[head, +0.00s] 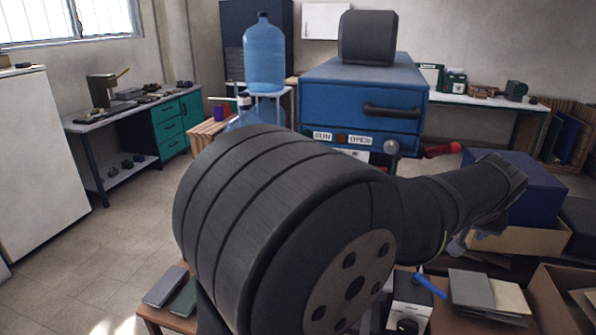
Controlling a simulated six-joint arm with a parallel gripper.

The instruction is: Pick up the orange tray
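I see no orange tray in the head view. My own dark arm fills the middle and lower part of the picture and hides much of what lies behind it. The arm reaches to the right, over an area of boxes. I cannot make out my gripper's fingers anywhere.
A blue cabinet (340,90) with a dark handle stands behind my arm, with a water bottle (264,58) to its left. Open cardboard boxes (530,238) crowd the right. A teal-drawered workbench (172,130) stands at the left. The left floor (110,240) is clear.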

